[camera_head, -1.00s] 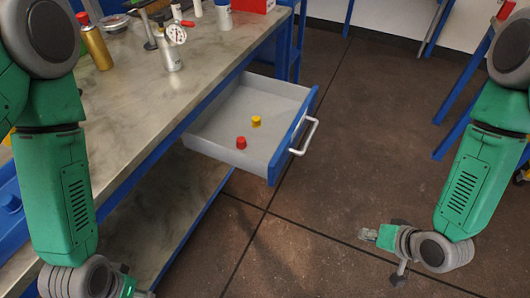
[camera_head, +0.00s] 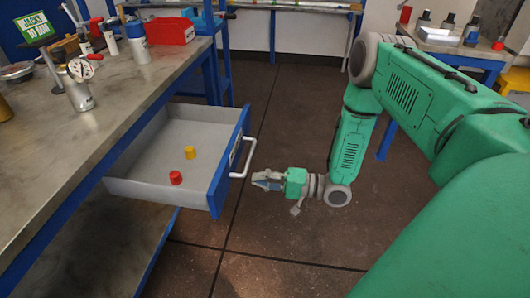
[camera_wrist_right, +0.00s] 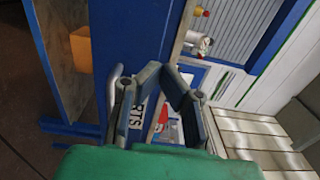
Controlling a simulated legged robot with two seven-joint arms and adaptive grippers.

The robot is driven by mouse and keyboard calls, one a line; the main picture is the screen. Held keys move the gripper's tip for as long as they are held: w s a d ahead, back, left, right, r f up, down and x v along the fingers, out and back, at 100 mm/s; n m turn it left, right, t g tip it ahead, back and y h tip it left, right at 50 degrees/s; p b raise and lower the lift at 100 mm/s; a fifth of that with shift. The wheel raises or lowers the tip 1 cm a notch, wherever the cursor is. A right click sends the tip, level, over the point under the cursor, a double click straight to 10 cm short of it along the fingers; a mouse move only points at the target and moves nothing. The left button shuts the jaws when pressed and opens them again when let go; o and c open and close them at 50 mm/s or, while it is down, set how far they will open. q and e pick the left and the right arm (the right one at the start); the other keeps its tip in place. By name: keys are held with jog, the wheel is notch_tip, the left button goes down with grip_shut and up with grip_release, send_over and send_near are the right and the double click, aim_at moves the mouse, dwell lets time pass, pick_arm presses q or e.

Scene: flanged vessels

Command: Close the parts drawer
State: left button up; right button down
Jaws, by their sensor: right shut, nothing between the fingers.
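The parts drawer (camera_head: 168,150) is pulled out of the workbench in the head view, with its blue front (camera_head: 228,165) facing right. A red cap (camera_head: 176,177) and a yellow cap (camera_head: 190,152) are inside it. The white handle (camera_head: 248,158) sticks out from the front. My right gripper (camera_head: 257,180) is shut and empty, just right of the handle, with a small gap in the picture. The right wrist view shows the gripper's fingers (camera_wrist_right: 163,72) before a blue panel with a partly hidden label and part of the handle (camera_wrist_right: 114,88). My left gripper is out of view.
The workbench top (camera_head: 110,85) holds a gauge canister (camera_head: 76,92), a white bottle (camera_head: 138,45) and a red bin (camera_head: 170,31). A lower shelf (camera_head: 110,240) lies below the drawer. Another blue-legged table (camera_head: 455,48) stands at the back right. Floor in front is clear.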

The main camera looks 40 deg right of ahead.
aim_at(223, 174)
jog(key=b+x, duration=0.1)
jog(key=x, duration=0.6)
jog(key=shift+w+d+f, duration=0.1)
jog(key=shift+w+f, duration=0.1)
jog(key=shift+w, duration=0.05)
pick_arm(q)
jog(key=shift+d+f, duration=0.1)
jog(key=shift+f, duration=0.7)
pick_arm(e)
jog(key=shift+w+a+r, duration=0.1)
jog(key=shift+w+a, duration=0.25)
jog(key=shift+a, duration=0.1)
